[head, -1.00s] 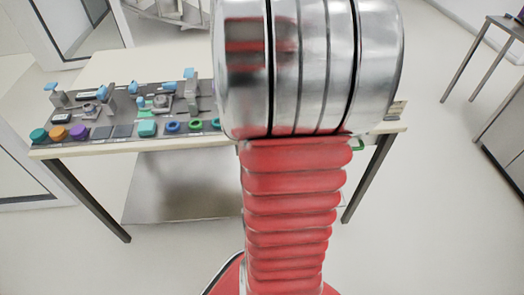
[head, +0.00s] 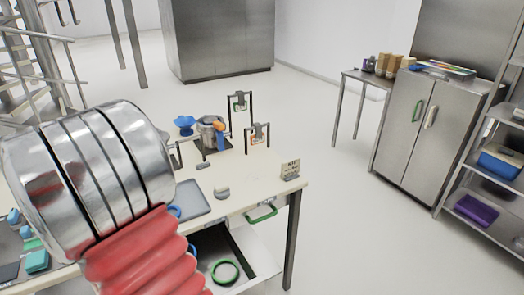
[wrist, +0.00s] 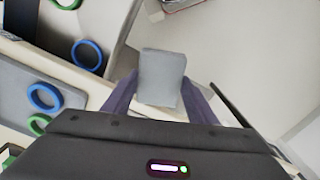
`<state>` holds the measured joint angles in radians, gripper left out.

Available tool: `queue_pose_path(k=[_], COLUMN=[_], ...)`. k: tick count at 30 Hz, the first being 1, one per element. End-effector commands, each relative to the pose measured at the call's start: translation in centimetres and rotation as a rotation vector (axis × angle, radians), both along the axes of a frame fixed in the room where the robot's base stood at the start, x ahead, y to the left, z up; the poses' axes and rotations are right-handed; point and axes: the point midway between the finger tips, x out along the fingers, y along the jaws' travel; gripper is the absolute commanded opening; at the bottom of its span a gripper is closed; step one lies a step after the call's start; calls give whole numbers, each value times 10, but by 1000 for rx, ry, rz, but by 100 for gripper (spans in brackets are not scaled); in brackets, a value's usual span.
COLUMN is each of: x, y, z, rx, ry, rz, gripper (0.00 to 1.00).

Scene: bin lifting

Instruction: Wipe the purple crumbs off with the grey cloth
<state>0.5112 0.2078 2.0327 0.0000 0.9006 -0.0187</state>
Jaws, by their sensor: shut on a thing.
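My gripper (wrist: 160,100) shows in the wrist view, its two dark purple-grey fingers on either side of a grey block-like thing, which looks like the folded grey cloth (wrist: 160,72). It is shut on the cloth and holds it by the table's edge, near the open drawer; I cannot tell the height. In the head view my gripper and the cloth do not show; my arm covers the left part of the table (head: 262,187). I see no purple crumbs in either view.
An open drawer (head: 262,262) holding rings juts from the table's front. A grey tray (head: 192,200), a small sign (head: 290,170) and stands with hanging tags are on the table. A steel cabinet (head: 415,130) and shelves stand at the right. Open floor lies between.

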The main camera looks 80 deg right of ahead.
Motion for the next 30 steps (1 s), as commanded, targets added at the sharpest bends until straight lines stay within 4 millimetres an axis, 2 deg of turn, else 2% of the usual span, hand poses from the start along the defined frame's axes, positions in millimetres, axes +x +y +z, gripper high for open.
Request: queue_pose_path(k=[1,9,15,21,25,30], x=[14,74,111,136,144,146], y=[13,80,139,197,220,227], z=[-1,-5,-10,-14,-16,-16], rx=[0,1,0,0,1,0], ry=[1,2,1,1,2,0], rz=[38,206,331,441,482,494], gripper=[34,34,34,34,34,34])
